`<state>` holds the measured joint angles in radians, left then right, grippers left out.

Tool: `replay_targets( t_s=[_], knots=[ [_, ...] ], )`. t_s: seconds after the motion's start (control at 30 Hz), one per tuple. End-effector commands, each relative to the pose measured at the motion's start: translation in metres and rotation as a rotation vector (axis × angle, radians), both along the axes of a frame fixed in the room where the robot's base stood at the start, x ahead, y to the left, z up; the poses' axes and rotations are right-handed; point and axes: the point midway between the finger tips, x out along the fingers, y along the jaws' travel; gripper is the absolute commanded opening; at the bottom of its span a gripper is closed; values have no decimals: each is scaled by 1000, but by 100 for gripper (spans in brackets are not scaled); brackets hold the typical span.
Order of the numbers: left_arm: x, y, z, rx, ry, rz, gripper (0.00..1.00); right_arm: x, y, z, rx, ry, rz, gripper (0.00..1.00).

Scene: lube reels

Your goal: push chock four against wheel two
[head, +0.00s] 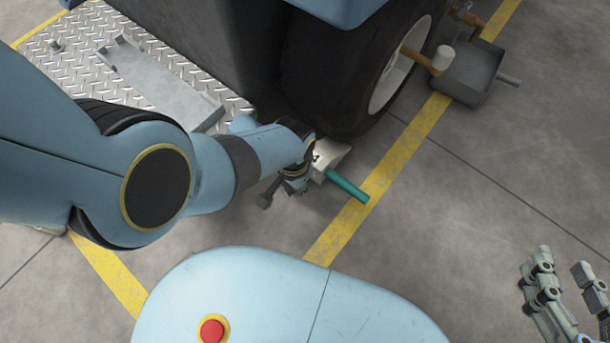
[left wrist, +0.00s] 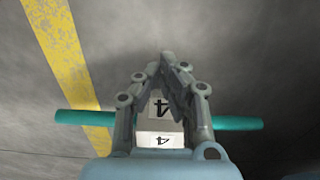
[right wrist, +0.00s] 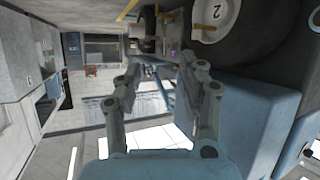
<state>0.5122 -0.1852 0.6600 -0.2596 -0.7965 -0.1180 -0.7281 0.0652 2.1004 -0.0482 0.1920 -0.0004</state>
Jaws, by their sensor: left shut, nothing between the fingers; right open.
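Chock four is a cream wedge (head: 332,156) with a green bar handle (head: 348,187), on the floor at the foot of a large black wheel (head: 335,80). A narrow gap or contact with the tyre cannot be told. In the left wrist view the chock (left wrist: 160,138) shows the number 4 behind my fingers. My left gripper (head: 280,188) is shut and empty, just beside the chock on its near left side. The wheel's pale hub shows a 2 in the right wrist view (right wrist: 214,14). My right gripper (head: 566,268) is open and empty, far from the chock at lower right.
A grey tray (head: 466,74) stands by the wheel, with a brown-handled tool (head: 424,60) near it. A yellow floor line (head: 385,172) passes the chock. A metal tread plate (head: 80,55) lies at upper left. The floor at right is clear.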

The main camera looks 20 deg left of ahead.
Motion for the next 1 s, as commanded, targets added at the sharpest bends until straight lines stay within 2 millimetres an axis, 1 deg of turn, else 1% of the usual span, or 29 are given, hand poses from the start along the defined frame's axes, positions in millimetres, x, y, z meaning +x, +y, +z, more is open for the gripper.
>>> replay_targets(
  t_s=[0.03,0.3,0.5,0.6,0.8,1.0],
  knots=[
    [5,-2,0,-1,-4,0,0,10,1,9,0,-43,5,40],
    [20,-7,1,-1,-4,0,0,47,6,56,-1,-255,27,40],
    [29,-10,1,-1,-3,0,0,65,9,89,-1,-395,43,40],
    [33,-11,1,-1,-3,0,0,70,10,101,-1,-444,48,40],
    [36,-12,2,-1,-4,0,0,75,12,113,-1,-492,54,40],
    [36,-12,2,0,-4,0,0,75,12,114,-1,-496,55,40]
  ],
)
